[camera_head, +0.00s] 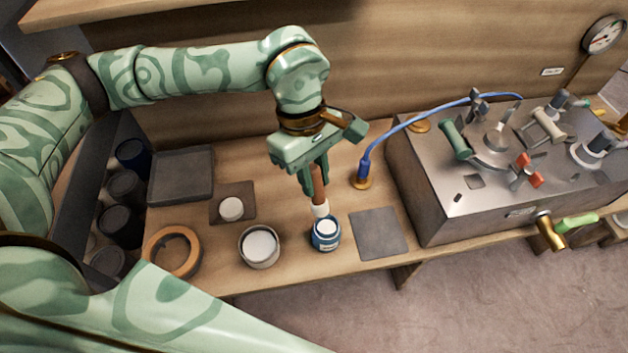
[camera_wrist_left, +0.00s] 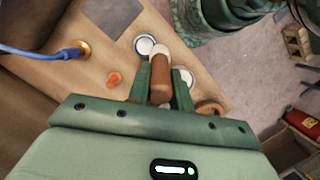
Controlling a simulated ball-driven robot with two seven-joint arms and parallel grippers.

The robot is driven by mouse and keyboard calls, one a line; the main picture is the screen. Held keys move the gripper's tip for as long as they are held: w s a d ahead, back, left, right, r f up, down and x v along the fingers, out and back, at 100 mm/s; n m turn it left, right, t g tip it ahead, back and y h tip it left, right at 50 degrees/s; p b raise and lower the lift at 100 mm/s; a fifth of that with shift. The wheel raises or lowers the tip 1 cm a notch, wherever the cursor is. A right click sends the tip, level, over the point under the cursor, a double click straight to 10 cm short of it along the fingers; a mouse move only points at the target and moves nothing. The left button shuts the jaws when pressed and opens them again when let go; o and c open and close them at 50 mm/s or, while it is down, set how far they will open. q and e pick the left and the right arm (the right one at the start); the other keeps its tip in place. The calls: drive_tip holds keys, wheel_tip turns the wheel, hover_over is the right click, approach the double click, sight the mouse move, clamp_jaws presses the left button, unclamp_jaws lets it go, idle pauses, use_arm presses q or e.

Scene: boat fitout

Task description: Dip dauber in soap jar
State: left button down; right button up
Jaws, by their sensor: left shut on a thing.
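My left gripper (camera_head: 316,168) is shut on the dauber (camera_head: 318,190), which has a brown handle and a pale tip and points down. In the head view the tip is right at the back of a small blue jar (camera_head: 326,243) with white contents. I cannot tell whether it is inside or just above the rim. In the left wrist view, my left gripper (camera_wrist_left: 160,90) holds the dauber (camera_wrist_left: 160,75), with its tip overlapping the edge of the jar (camera_wrist_left: 145,45). My right gripper is out of view.
A pale cup (camera_head: 259,248) stands left of the jar and a grey square mat (camera_head: 378,232) lies right. A tan ring (camera_head: 173,251), a dark tray (camera_head: 181,175) and a steel box (camera_head: 450,205) flank them. A blue hose (camera_head: 400,128) arches behind. An orange piece (camera_wrist_left: 114,78) shows in the wrist view.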

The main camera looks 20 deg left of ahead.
sight(315, 185)
use_arm(q)
drive_tip(key=f+n, duration=0.1)
drive_tip(key=n, duration=0.1)
drive_tip(key=w+f+n+t+h+b, duration=0.1)
drive_tip(key=f+n, duration=0.1)
drive_tip(key=f+n+b, duration=0.1)
drive_tip(key=n, duration=0.2)
drive_tip(key=shift+w+a+f+t+h, duration=0.2)
drive_tip(key=shift+f+t+h, duration=0.1)
drive_tip(key=shift+f, duration=0.05)
drive_tip(key=shift+f+b, duration=0.3)
wheel_tip(315, 185, down, 5)
drive_tip(key=b, duration=0.3)
drive_tip(key=shift+b, duration=0.35)
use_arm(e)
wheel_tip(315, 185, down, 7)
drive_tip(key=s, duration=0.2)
use_arm(q)
drive_tip(key=shift+r, duration=0.1)
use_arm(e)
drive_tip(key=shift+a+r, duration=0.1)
use_arm(q)
drive_tip(key=shift+f+b, duration=0.3)
drive_tip(key=shift+f, duration=0.35)
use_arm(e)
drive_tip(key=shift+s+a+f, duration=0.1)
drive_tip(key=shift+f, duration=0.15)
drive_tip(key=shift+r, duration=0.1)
